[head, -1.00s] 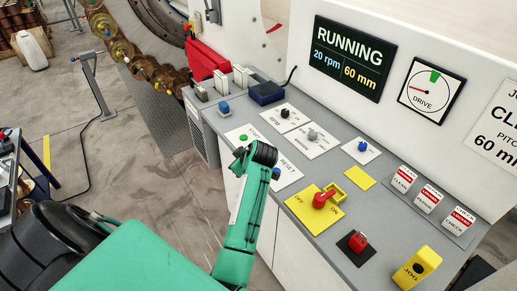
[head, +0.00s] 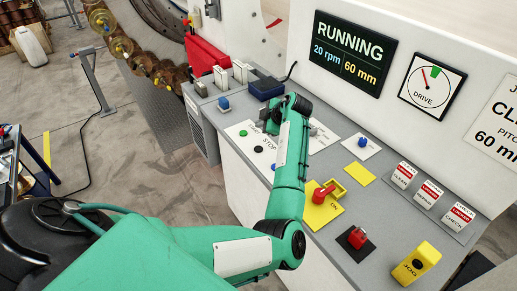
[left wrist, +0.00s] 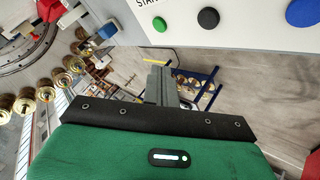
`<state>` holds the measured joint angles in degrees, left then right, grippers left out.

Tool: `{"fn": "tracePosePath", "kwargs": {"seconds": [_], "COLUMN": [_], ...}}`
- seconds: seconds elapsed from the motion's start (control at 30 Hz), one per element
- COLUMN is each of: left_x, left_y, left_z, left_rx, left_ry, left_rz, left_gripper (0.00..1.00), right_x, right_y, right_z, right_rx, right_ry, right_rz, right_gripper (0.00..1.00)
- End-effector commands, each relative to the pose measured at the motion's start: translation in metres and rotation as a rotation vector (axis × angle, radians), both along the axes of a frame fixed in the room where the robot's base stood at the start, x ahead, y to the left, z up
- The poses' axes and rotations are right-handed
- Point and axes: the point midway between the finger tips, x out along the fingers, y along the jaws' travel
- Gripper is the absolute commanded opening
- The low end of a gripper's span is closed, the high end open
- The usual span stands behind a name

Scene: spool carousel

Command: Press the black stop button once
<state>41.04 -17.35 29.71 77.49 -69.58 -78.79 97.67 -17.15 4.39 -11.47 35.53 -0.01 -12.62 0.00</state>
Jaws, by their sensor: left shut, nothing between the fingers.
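The black stop button (head: 258,149) sits on a white plate on the grey console, between a green start button (head: 243,133) and a blue reset button (head: 273,167). In the left wrist view the black button (left wrist: 208,18) is near the top edge, with the green one (left wrist: 159,24) to its left and the blue one (left wrist: 302,12) to its right. My left gripper (left wrist: 158,68) is shut and empty, its tip appearing below the buttons and apart from them. In the head view my left gripper (head: 273,106) is over the console beyond the buttons, its fingertips hard to make out. My right gripper is not seen.
The display (head: 351,52) reads RUNNING, 20 rpm, 60 mm. A red handle (head: 322,193) on a yellow plate, a red switch (head: 357,238) and a yellow jog box (head: 416,263) stand on the console's near side. A dark blue box (head: 267,89) is at the back.

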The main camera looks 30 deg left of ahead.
Motion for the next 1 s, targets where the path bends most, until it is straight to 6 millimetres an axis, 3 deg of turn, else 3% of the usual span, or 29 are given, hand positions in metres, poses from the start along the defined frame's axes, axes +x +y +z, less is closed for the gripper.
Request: {"fn": "tracePosePath", "kwargs": {"seconds": [0.27,0.6,0.7,1.0], "left_x": [0.0,-0.001,0.0,0.0], "left_y": [0.0,0.0,0.0,0.0], "left_z": [-0.018,-0.066,-0.08,-0.088], "left_rx": [0.0,-0.001,0.0,0.0], "left_ry": [0.003,0.004,0.002,0.001], "left_rz": [-0.002,-0.002,-0.001,-0.001], "left_gripper": [0.0,0.0,0.0,0.0], "right_x": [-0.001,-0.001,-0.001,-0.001], "right_y": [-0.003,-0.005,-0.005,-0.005], "right_z": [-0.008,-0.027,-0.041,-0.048], "right_rx": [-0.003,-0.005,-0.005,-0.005], "right_ry": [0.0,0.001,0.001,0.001], "right_rz": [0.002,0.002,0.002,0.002], "right_gripper": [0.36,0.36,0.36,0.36]}}
